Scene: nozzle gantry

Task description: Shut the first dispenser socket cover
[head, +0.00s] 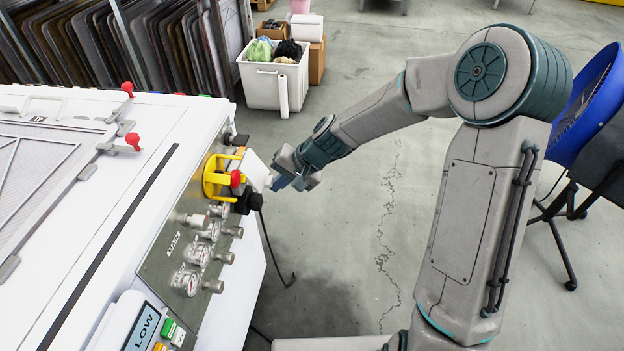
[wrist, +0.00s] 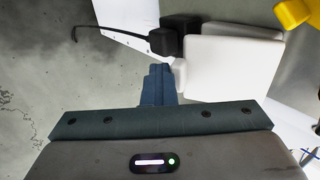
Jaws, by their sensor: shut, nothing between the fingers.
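A white socket cover (head: 256,169) stands out from the grey control panel on the side of the white machine, beside a yellow guard. In the wrist view the cover (wrist: 235,68) is a pale flat plate with a small tab (wrist: 181,75) on its left edge. My gripper (head: 277,181) is shut and empty, just right of the cover. In the wrist view its fingertips (wrist: 159,75) are beside the tab; I cannot tell whether they touch it. The exact angle of the cover is unclear, and the socket behind it is hidden.
A yellow guard with a red knob (head: 236,179) is left of the cover. Black plugs (head: 248,201) with a hanging cable are close by. Gauges and valves (head: 197,252) line the panel below. A white bin (head: 276,83) stands behind; open floor lies right of the machine.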

